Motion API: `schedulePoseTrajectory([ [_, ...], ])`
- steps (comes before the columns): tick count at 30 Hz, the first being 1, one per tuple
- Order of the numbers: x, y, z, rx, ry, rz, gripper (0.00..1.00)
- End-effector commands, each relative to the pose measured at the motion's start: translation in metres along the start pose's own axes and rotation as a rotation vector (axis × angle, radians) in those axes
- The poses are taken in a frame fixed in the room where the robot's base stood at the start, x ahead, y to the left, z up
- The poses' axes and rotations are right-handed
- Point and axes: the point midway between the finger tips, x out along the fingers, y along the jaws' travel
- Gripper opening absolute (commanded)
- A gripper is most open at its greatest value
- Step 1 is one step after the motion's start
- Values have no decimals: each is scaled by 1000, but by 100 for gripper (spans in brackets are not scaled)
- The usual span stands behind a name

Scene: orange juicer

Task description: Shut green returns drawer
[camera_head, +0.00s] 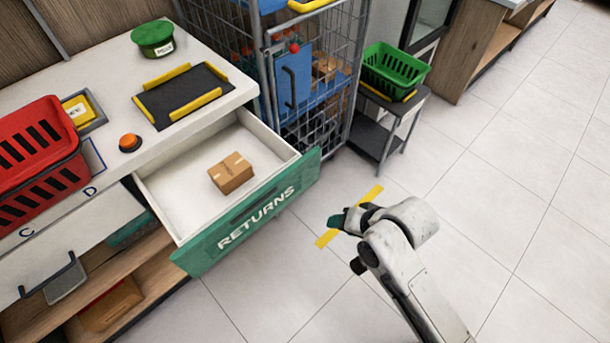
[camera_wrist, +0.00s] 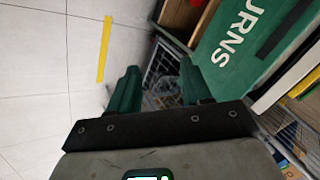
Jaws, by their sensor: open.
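The green returns drawer (camera_head: 247,224) is pulled out from the white counter, with "RETURNS" in white letters on its front. A small taped cardboard box (camera_head: 231,173) lies inside it. In the wrist view the drawer front (camera_wrist: 240,45) fills the upper right, with a dark handle slot beside the lettering. My gripper (camera_head: 340,219) is to the right of the drawer front, apart from it, over the floor. In the wrist view my gripper (camera_wrist: 158,90) shows its two green fingers spread apart with nothing between them.
A wire cage trolley (camera_head: 315,85) stands behind the drawer's right side, with a green basket (camera_head: 395,70) on a small table beyond. A red basket (camera_head: 40,150) and an orange button (camera_head: 130,142) are on the counter. The tiled floor at right is clear, with a yellow strip (camera_head: 325,238).

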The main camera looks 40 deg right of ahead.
Motion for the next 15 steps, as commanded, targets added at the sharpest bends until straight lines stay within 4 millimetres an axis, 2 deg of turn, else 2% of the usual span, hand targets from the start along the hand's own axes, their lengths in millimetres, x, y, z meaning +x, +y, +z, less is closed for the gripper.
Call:
schedulePoseTrajectory([
  [1,-10,-10,-14,116,32,-44,44],
  [6,-19,-28,-43,430,95,-183,27],
  [11,-21,-34,-54,545,112,-239,12],
  [15,-10,-36,-56,556,112,-243,0],
])
